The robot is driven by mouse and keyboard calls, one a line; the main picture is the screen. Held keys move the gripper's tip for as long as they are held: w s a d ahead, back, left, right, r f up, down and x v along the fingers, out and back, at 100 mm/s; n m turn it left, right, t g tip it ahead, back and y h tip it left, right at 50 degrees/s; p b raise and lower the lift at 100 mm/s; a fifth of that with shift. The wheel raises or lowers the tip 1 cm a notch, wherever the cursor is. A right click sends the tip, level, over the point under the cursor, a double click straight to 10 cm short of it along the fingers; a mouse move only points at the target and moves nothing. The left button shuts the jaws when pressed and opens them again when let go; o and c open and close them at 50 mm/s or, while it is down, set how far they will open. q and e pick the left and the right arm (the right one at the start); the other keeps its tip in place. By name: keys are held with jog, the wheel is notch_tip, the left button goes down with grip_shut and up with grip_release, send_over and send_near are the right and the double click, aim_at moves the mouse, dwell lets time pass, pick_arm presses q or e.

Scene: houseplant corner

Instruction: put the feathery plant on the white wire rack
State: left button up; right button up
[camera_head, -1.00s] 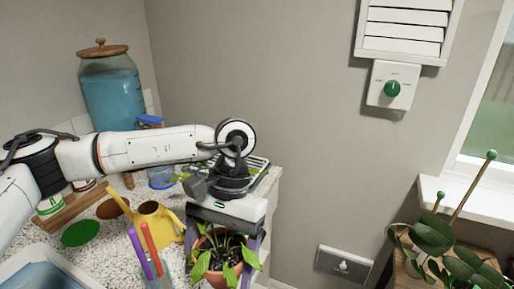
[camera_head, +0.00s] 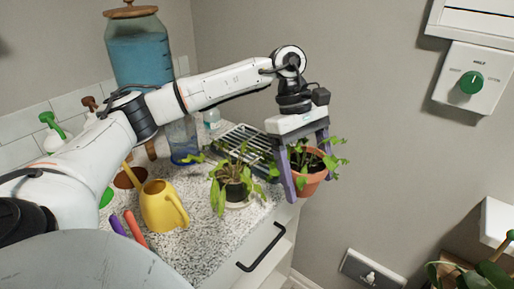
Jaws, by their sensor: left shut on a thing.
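My left gripper (camera_head: 309,187) is shut on a terracotta pot (camera_head: 309,186) that holds a plant with small green leaves (camera_head: 300,156). The pot hangs tilted just off the counter's right edge, one finger on each side. I cannot tell for sure which plant is the feathery one. The white wire rack (camera_head: 243,139) lies on the counter at the back, left of my gripper and partly hidden by it and leaves. My right gripper is out of view.
A yellow watering can (camera_head: 162,207) stands at the counter's front left, with purple and red handles beside it. A large blue-filled jar (camera_head: 140,50) stands at the back left. Bottles stand near the wall. A drawer handle (camera_head: 262,247) juts from the counter front.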

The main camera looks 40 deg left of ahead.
pick_arm(q)
jog(key=w+a+r+n+t+y+b, duration=0.15)
jog(key=w+a+n+y, duration=0.3)
jog(key=a+n, duration=0.75)
jog(key=w+a+r+n+t+y+b, duration=0.15)
jog(key=w+a+r+n+y, duration=0.3)
jog(key=n, duration=1.35)
jog(key=shift+t+h, duration=0.3)
jog(key=shift+h, duration=0.1)
jog(key=f, duration=0.7)
jog(key=a+f, duration=0.1)
jog(key=f, duration=0.2)
jog(key=shift+a+f+p, duration=0.1)
jog(key=shift+f+p, duration=0.2)
jog(key=shift+p, duration=0.1)
jog(key=shift+f, duration=0.15)
jog(key=o, duration=1.4)
jog(key=shift+o, duration=0.2)
jog(key=v, duration=1.2)
